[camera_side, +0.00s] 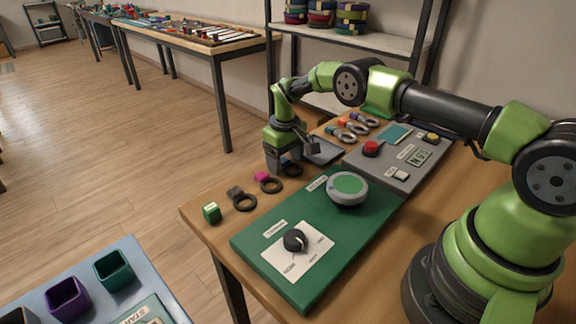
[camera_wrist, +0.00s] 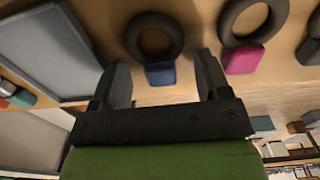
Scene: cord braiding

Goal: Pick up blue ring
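The blue ring (camera_wrist: 134,33) is a dark ring with a blue tab (camera_wrist: 160,73), lying on the wooden table. In the side view the dark ring (camera_side: 293,169) shows beside my gripper (camera_side: 279,162), which mostly hides the tab. In the wrist view my gripper (camera_wrist: 161,65) is open, one finger on each side of the blue tab, with visible gaps on both sides. Nothing is held. The height of the fingertips above the table is hard to tell.
A ring with a pink tab (camera_wrist: 244,59) lies close to the right finger in the wrist view. A grey tray (camera_side: 322,152) is on the other side.

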